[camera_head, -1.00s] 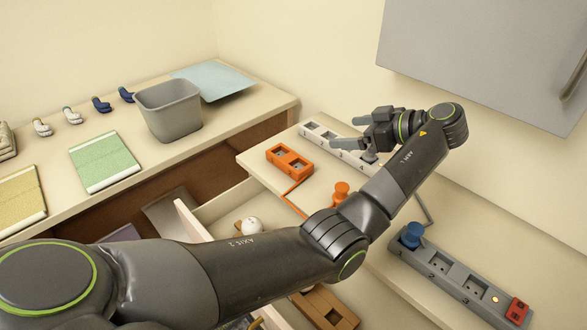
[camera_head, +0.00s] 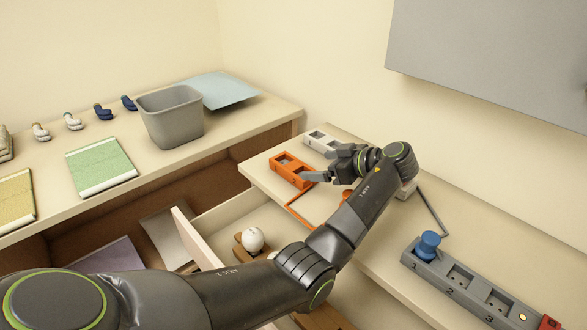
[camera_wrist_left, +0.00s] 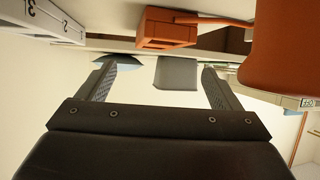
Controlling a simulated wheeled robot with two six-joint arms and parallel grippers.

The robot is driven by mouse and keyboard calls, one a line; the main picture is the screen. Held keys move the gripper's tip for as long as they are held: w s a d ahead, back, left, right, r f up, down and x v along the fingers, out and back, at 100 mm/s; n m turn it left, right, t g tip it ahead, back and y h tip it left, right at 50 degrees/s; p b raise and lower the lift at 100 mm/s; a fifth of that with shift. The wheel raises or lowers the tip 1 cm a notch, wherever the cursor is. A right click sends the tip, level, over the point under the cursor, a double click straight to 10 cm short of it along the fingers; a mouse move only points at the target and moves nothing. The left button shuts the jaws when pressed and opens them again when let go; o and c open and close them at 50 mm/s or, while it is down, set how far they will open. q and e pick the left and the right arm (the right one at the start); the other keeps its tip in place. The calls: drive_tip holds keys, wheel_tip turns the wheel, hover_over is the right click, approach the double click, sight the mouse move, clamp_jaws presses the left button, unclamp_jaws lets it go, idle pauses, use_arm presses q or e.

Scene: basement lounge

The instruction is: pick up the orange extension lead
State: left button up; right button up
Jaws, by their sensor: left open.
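The orange extension lead (camera_head: 280,172) lies on the raised counter, its socket block showing openings on top and its cord running down toward the counter edge. My left gripper (camera_head: 317,164) is open beside the block's right end, with one finger overlapping that end in the head view; I cannot tell if they touch. In the left wrist view the orange block (camera_wrist_left: 165,30) shows beyond and above the open fingertips (camera_wrist_left: 158,68), with nothing between them. An orange plug is mostly hidden behind my arm in the head view. My right gripper is out of view.
A grey socket strip (camera_head: 470,285) with a blue plug (camera_head: 428,245) is at right. An open drawer (camera_head: 205,238) holding a white ball (camera_head: 252,239) is below. A grey bin (camera_head: 171,118) stands at left.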

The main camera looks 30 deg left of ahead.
sight(293, 166)
use_arm(q)
drive_tip(key=p+x, duration=0.1)
drive_tip(key=x, duration=0.7)
drive_tip(key=shift+r, duration=0.1)
drive_tip(key=c, duration=1.5)
